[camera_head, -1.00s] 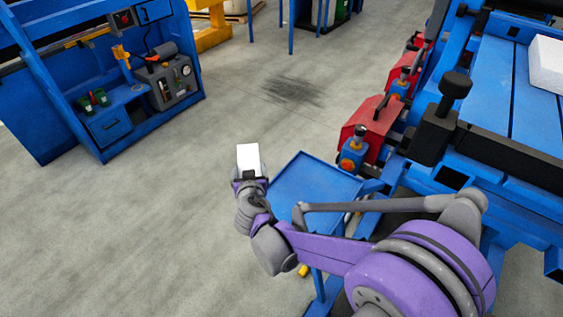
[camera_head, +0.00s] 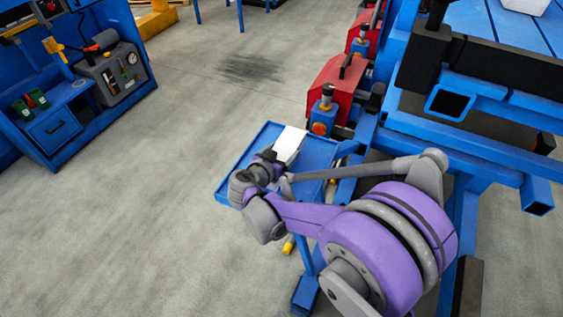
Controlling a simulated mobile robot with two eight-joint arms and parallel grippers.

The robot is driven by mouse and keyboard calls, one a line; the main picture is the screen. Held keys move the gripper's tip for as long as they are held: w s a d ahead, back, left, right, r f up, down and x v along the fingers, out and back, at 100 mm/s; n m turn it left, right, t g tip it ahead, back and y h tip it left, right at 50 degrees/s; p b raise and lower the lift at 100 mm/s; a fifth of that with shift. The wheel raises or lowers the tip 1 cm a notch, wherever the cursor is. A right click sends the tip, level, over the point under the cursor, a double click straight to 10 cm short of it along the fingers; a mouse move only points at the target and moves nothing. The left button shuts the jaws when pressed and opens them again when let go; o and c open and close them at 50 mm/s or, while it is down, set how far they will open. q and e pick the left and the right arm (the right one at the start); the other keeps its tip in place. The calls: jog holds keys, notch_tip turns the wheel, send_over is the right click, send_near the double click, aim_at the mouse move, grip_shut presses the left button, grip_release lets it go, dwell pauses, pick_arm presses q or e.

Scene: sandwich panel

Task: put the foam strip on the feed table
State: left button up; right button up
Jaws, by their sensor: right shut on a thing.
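A white foam strip (camera_head: 289,142) is held in my right gripper (camera_head: 275,158), whose jaws are shut on its near end. The strip points up and to the right in the picture. It shows over the small blue tray stand (camera_head: 245,153); I cannot tell whether it touches the tray or hovers above it. The large blue slatted table (camera_head: 478,25) of the machine is at the upper right, with part of a white block (camera_head: 525,4) on it. My left gripper is not in view.
Red housings (camera_head: 332,88) and a blue valve unit with an orange knob (camera_head: 322,115) stand just behind the tray. Blue machine beams (camera_head: 460,145) are to the right. A blue workbench (camera_head: 60,135) is at the left. The floor between is clear.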

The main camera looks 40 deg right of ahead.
jog(key=shift+f+b, duration=0.35)
jog(key=shift+f, duration=1.5)
jog(key=shift+f, duration=0.2)
jog(key=o, duration=1.1)
jog(key=shift+o, duration=0.2)
jog(key=shift+r, duration=0.1)
